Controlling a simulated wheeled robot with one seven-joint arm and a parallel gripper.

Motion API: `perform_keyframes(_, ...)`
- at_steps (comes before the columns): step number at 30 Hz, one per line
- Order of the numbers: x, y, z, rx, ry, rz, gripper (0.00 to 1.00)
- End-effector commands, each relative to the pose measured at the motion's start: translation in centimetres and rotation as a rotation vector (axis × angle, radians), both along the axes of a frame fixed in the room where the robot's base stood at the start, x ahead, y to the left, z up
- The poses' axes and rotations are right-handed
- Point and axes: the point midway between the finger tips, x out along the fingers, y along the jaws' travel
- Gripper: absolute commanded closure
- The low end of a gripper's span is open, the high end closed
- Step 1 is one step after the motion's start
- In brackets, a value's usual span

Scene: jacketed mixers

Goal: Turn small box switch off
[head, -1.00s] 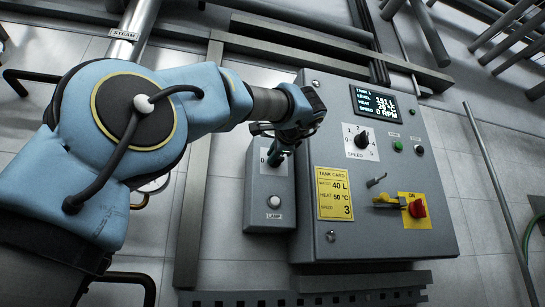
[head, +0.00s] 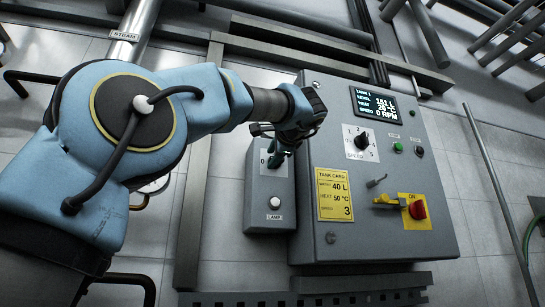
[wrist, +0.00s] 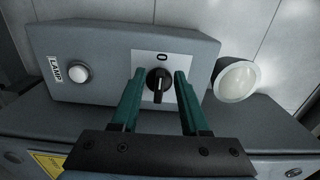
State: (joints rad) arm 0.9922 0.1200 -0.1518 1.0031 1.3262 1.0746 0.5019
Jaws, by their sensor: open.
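The small box (head: 255,190) is a grey box on the left side of the larger control panel. In the wrist view its face (wrist: 110,60) carries a black rotary switch (wrist: 158,84) on a white plate marked "0". The switch has a pale pointer line. My gripper (wrist: 155,75) is open, its two green fingers standing on either side of the switch knob, with gaps visible. Whether the fingertips touch the box cannot be told. In the head view my gripper (head: 276,158) covers most of the switch. A white button (head: 274,202) labelled LAMP sits lower on the small box.
The large control panel (head: 410,240) stands right beside the box, with a display (head: 376,105), a speed dial (head: 361,141), a yellow tank card (head: 333,207) and a red switch (head: 417,209). A round white lamp (wrist: 238,81) is beside the box in the wrist view.

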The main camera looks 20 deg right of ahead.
Motion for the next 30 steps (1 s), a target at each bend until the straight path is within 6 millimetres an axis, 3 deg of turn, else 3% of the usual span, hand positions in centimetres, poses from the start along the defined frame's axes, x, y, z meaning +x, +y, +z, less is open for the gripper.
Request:
perform_keyframes(12, -7.2, 0.8, -0.1, -0.002, 0.0, -0.005, 0.55)
perform_keyframes(18, -9.8, 1.1, -0.1, 0.0, 0.001, -0.003, 0.55)
perform_keyframes(30, -10.5, 1.3, 0.0, 0.0, 0.0, -0.001, 0.55)
